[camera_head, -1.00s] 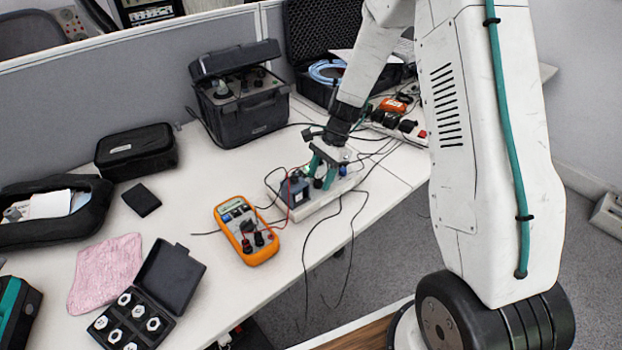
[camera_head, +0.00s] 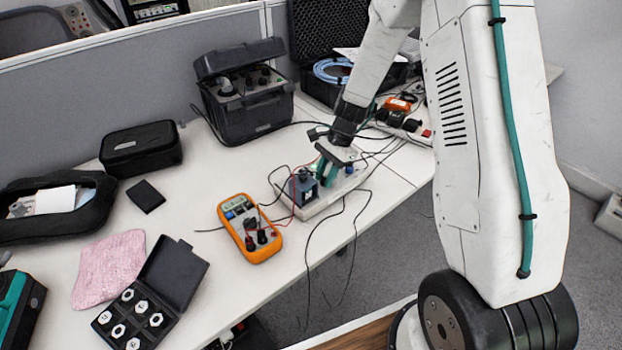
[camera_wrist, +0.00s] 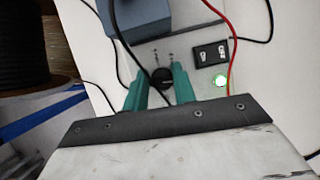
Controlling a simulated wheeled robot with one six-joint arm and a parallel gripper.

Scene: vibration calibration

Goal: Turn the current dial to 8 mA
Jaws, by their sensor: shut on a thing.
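The current dial (camera_wrist: 162,75) is a small black round knob on a pale instrument panel in the wrist view. My gripper (camera_wrist: 162,82) has its green fingers on either side of the knob and is shut on it. The dial's scale and setting cannot be read. In the head view my gripper (camera_head: 322,175) reaches down onto the white instrument (camera_head: 312,210) near the table's front edge, hiding the dial. An orange multimeter (camera_head: 250,230) lies left of the instrument; its display is too small to read.
Red and black leads run around the instrument, some over the table edge. A black case (camera_head: 245,110) stands behind. An open weight box (camera_head: 172,280) lies front left.

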